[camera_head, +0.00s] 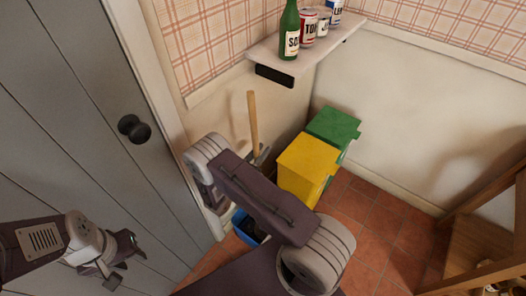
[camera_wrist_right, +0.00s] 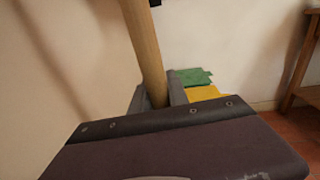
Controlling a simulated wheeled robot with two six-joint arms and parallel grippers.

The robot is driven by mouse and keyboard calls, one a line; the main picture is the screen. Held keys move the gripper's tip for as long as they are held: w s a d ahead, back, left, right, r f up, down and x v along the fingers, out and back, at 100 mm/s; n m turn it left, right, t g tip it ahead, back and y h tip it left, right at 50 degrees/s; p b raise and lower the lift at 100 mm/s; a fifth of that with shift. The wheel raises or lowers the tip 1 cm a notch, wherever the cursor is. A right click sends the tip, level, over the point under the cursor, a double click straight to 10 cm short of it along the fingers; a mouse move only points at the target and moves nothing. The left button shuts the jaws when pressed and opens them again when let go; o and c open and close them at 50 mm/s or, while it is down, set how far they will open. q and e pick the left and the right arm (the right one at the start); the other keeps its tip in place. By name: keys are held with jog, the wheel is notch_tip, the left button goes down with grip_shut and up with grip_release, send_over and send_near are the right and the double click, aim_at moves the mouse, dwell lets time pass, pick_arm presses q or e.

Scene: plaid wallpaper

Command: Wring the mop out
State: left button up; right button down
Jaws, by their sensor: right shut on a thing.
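The mop's wooden handle (camera_head: 253,120) stands nearly upright in the corner by the wall in the head view. Its lower part and its head are hidden behind my right arm. My right gripper (camera_head: 262,158) is shut around the handle. The right wrist view shows the handle (camera_wrist_right: 145,45) rising between the two grey fingers of the right gripper (camera_wrist_right: 158,98). A blue bucket (camera_head: 243,229) stands on the floor below, mostly covered by my right arm. My left gripper (camera_head: 122,262) is open and empty at the lower left, in front of the grey door.
A yellow bin (camera_head: 305,160) and a green bin (camera_head: 336,126) stand against the wall right of the mop. A shelf (camera_head: 290,50) with a bottle and cans hangs above. A wooden table (camera_head: 480,240) is at the right. Tiled floor between is clear.

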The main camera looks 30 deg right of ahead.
jog(key=shift+r, duration=0.35)
